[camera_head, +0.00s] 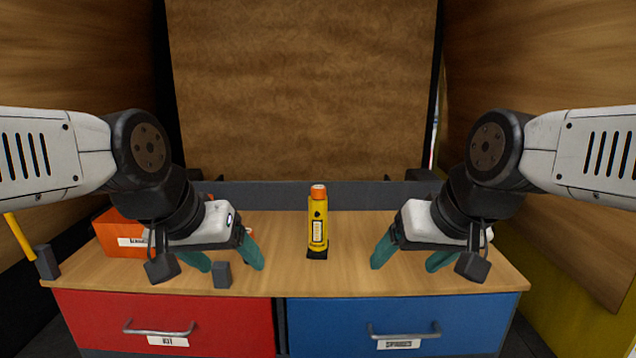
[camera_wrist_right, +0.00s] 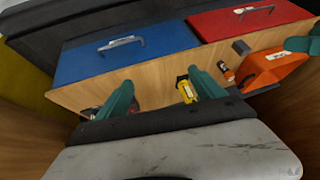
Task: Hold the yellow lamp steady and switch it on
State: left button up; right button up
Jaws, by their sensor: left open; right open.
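The yellow lamp (camera_head: 318,228) stands upright on the wooden bench top (camera_head: 330,280), near its middle, with an orange top and a dark base. In the right wrist view the lamp (camera_wrist_right: 187,89) shows just beside one green finger. My left gripper (camera_head: 228,262) is open and empty, to the left of the lamp and apart from it. My right gripper (camera_head: 405,262) is open and empty, to the right of the lamp. Its two green fingers also show in the right wrist view (camera_wrist_right: 160,90). I cannot make out the lamp's switch.
An orange bin (camera_head: 115,235) with a label stands at the back left, partly behind my left arm. A small dark block (camera_head: 222,275) is near my left fingers. Below are a red drawer (camera_head: 220,315) and a blue drawer (camera_head: 350,320). The bench around the lamp is clear.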

jog(key=w+a+f+m+g+y, duration=0.2)
jog(key=w+a+m+g+y, duration=0.15)
jog(key=w+m, duration=0.35)
jog(key=m+t+y, duration=0.2)
jog(key=m+y, duration=0.6)
jog(key=m, duration=0.7)
send_near(322, 242)
jog(key=shift+w+f+g, duration=0.15)
jog(key=shift+w+f, duration=0.1)
jog(key=shift+w, duration=0.3)
jog(key=shift+w+f+g, duration=0.1)
jog(key=shift+w+f, duration=0.15)
jog(key=shift+w, duration=0.35)
jog(key=shift+x, duration=4.95)
jog(key=c, duration=1.5)
pick_arm(q)
grip_shut()
pick_arm(e)
jog(key=shift+o, duration=0.2)
jog(key=shift+f, duration=0.1)
